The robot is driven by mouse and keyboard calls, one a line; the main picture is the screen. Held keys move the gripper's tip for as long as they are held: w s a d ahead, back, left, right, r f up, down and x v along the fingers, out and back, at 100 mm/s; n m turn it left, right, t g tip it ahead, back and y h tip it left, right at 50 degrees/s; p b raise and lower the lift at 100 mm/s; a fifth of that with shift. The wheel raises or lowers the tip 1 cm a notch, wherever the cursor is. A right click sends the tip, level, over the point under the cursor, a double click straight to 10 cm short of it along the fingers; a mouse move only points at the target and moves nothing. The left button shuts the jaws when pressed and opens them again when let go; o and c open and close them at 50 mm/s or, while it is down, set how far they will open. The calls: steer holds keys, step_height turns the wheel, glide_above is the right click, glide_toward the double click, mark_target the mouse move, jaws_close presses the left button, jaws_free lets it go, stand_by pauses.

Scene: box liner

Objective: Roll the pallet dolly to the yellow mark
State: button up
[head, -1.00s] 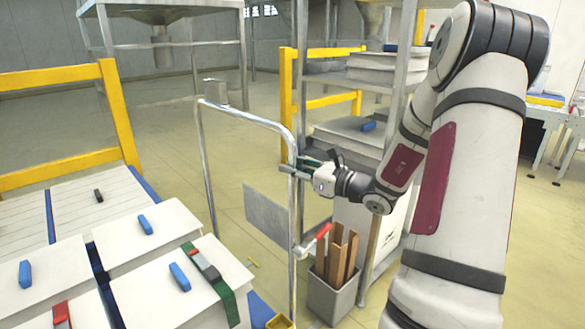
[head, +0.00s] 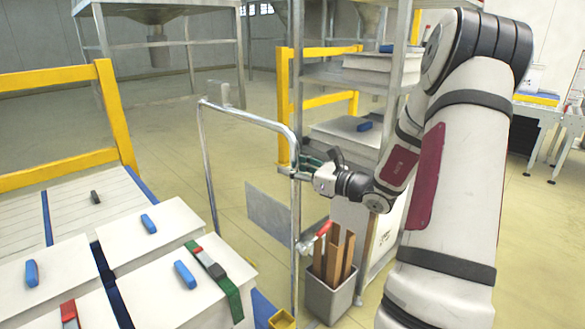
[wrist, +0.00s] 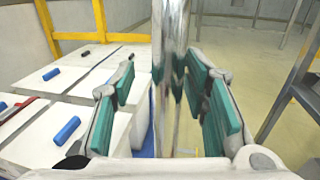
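The pallet dolly has a tall bent metal-tube handle (head: 250,117) in the middle of the head view. Its blue deck edge (head: 262,308) shows beside white boxes (head: 168,290) at the lower left. My gripper (head: 306,167) is at the handle's right upright, below the bend. In the wrist view the upright (wrist: 171,60) stands between the two green-padded fingers of my gripper (wrist: 168,95). The fingers are spread, with a clear gap on the left side; the right pad is close to the tube, and contact there is unclear.
A grey bin (head: 331,292) with brown boards stands right of the handle, before a metal shelf rack (head: 400,70). Yellow rails (head: 60,75) stand behind the boxes at left. Open floor (head: 225,150) lies beyond the handle. A conveyor (head: 548,113) is at far right.

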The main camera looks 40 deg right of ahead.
steer(key=v, duration=1.2)
